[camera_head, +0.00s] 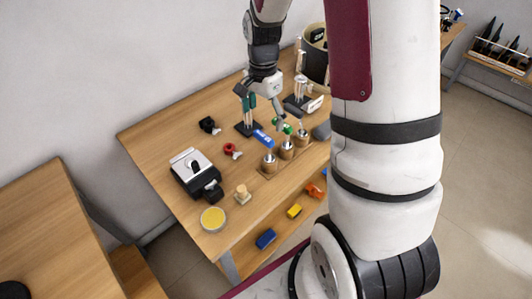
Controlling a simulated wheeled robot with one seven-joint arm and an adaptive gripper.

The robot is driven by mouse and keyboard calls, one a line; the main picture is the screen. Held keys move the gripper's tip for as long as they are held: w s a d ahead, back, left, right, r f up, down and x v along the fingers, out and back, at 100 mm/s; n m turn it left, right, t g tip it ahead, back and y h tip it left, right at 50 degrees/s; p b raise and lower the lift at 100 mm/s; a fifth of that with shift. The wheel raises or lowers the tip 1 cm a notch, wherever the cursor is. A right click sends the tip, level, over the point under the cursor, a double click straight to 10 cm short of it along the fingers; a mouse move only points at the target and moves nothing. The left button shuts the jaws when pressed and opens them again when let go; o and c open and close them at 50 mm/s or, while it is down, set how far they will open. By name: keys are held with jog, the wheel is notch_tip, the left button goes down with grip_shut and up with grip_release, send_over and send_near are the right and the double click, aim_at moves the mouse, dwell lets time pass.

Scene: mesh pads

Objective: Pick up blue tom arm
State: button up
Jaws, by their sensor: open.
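A small blue piece (263,137) with a pale mark lies on the wooden table, just below my gripper in the picture. It is too small to tell for sure whether it is the blue tom arm. My gripper (262,108) is open over the back part of the table, with its fingers pointing down and spread. I see nothing held between them. A dark stand with green-handled pieces (246,114) is beside the left finger. Whether the fingers touch anything cannot be told from this view.
Several wooden holders with metal tops (286,150) stand right of the blue piece. A black-and-silver device (190,172), a red piece (232,151) and a yellow-topped disc (213,218) are on the table. A blue block (266,238) is on the shelf below.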

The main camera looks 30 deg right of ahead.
aim_at(263, 136)
jog(key=shift+w+f+p, duration=0.15)
jog(key=shift+f+p, duration=0.55)
jog(key=shift+f, duration=3.85)
jog(key=shift+c, duration=0.5)
jog(key=c, duration=1.7)
